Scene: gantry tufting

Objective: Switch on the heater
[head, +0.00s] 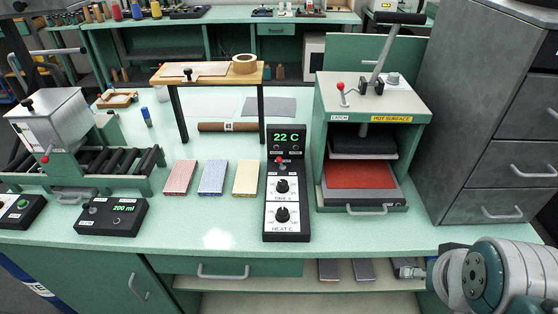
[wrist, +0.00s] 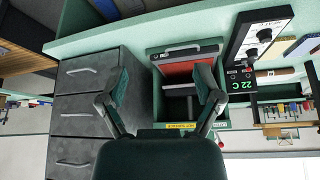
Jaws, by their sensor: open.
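Below that are a small red-tipped switch (head: 279,160), a TIME knob (head: 282,186) and a HEAT knob (head: 282,214). The panel also shows upside down at upper right in the wrist view (wrist: 238,55). The heat press (head: 338,104), labelled HOT SURFACE, stands right of it with a red pad (head: 358,174) inside. My gripper (wrist: 160,88) is open and empty, with the press between its fingers in the wrist view. The head view shows only my arm at lower right.
A grey drawer cabinet (head: 480,130) stands right of the press. Pink, blue and yellow blocks (head: 212,178) lie left of the panel. A wooden stand (head: 205,76) is behind them. A box reading 200 ml (head: 112,216) and a roller machine (head: 62,175) are at left. The front bench edge is clear.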

